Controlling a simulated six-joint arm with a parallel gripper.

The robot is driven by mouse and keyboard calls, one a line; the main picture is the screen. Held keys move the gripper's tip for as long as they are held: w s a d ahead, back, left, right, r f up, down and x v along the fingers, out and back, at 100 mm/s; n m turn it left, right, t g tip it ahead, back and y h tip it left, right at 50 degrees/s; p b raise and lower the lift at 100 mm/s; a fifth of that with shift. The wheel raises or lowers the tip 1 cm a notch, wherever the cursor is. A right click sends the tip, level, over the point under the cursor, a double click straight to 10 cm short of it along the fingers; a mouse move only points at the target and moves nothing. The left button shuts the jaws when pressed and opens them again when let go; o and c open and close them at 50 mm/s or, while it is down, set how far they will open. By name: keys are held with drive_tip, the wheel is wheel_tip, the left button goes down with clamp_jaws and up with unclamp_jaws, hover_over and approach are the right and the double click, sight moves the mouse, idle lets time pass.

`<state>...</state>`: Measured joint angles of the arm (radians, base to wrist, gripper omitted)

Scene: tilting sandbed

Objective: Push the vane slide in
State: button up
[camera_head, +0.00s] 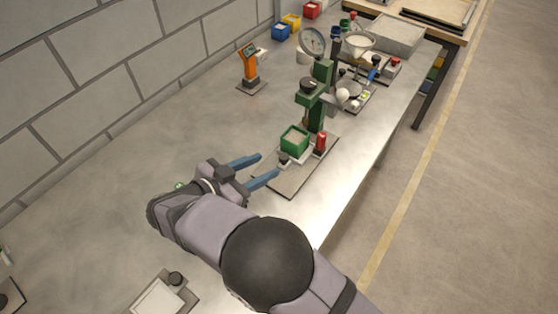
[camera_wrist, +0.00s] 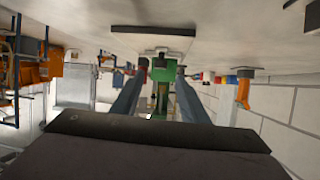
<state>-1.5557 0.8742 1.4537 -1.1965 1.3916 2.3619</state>
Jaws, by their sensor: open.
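A green stand (camera_head: 319,95) with a dark knob on its head rises from a flat grey base plate (camera_head: 290,184) on the bench. On that plate sit a green sand-filled box (camera_head: 294,139), a red cylinder (camera_head: 321,143) and a small dark-topped knob (camera_head: 284,159). I cannot tell which part is the vane slide. My gripper (camera_head: 268,166) is open and empty, its two blue fingers pointing at the plate's near left side, by the small knob. In the wrist view, which looks upside down, the green stand (camera_wrist: 162,73) shows between the fingertips.
An orange device (camera_head: 248,67) stands left of the stand. A dial gauge (camera_head: 312,42), funnel (camera_head: 359,43) and small parts crowd behind it. Coloured bins (camera_head: 291,22) line the wall. A plate with a pale square (camera_head: 158,299) lies at near left. The bench's left middle is clear.

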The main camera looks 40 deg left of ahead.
sight(283, 157)
drive_tip(key=shift+p+x, duration=0.55)
drive_tip(key=shift+x, duration=0.2)
drive_tip(key=shift+p+x, duration=1.25)
drive_tip(key=shift+x, duration=1.65)
clamp_jaws()
